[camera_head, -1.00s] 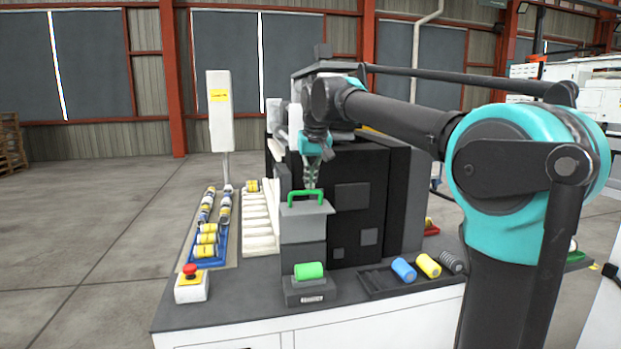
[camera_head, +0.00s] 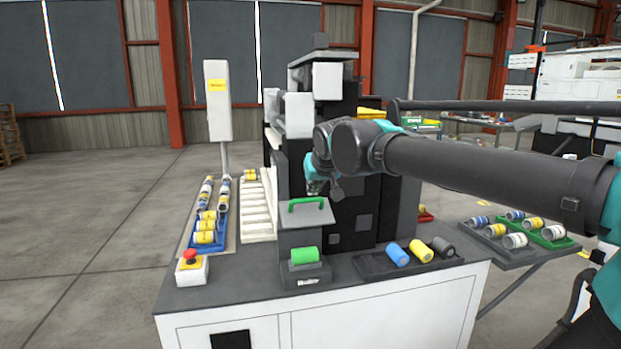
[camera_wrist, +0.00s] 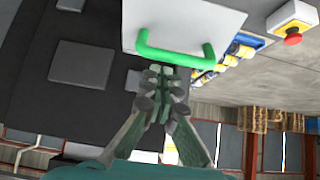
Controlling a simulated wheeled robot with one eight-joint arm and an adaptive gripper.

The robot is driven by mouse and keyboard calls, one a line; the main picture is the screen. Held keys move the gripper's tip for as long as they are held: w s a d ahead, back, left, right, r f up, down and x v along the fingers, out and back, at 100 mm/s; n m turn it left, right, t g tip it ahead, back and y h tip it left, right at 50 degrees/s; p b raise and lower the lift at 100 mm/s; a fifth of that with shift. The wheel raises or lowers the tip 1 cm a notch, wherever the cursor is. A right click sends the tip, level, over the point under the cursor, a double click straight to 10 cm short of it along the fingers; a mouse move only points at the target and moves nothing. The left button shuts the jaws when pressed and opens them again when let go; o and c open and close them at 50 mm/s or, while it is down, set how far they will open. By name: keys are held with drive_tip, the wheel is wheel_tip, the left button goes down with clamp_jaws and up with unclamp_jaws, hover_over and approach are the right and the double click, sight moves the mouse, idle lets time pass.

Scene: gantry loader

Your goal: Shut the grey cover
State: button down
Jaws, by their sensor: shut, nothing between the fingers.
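The grey cover (camera_head: 305,217) is a flat plate with a green bar handle (camera_head: 307,203), above a dark grey box at the machine's front. It looks sloped in the head view; I cannot tell how far open it is. In the wrist view the cover (camera_wrist: 205,18) is pale grey, with its green handle (camera_wrist: 172,57) along the near edge. My gripper (camera_wrist: 168,75) is shut and empty, its fingertips close to the handle; contact is unclear. In the head view my gripper (camera_head: 315,188) is just above and behind the handle, its fingers mostly hidden.
A green cylinder (camera_head: 305,254) lies on a block before the cover. A dark tray (camera_head: 375,264) with coloured cylinders is to the right. A red stop button (camera_head: 190,256) and a blue tray (camera_head: 209,244) are at left. The black machine body (camera_head: 352,215) stands behind.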

sight(314, 221)
drive_tip(key=s+f+t, duration=0.1)
drive_tip(key=s+f, duration=0.2)
drive_tip(key=f, duration=0.4)
drive_tip(key=s+d+f+t+y, duration=0.1)
drive_tip(key=s+f+t, duration=0.1)
drive_tip(key=f, duration=0.5)
drive_tip(key=s+d+f+t, duration=0.1)
drive_tip(key=s+f+t, duration=0.1)
drive_tip(key=s+f, duration=0.2)
drive_tip(key=shift+d+f, duration=0.25)
drive_tip(key=shift+f, duration=1.5)
drive_tip(key=shift+s, duration=0.1)
drive_tip(key=v, duration=1.1)
drive_tip(key=shift+s+d, duration=0.3)
drive_tip(key=shift+d, duration=0.05)
drive_tip(key=s+d+f+m+g+h, duration=0.1)
drive_tip(key=d+f+m+g+h, duration=0.2)
drive_tip(key=d+f+g, duration=0.6)
drive_tip(key=shift+s+d+f+g+h, duration=0.3)
drive_tip(key=shift+d+f+g, duration=0.1)
drive_tip(key=shift+d+f, duration=3.2)
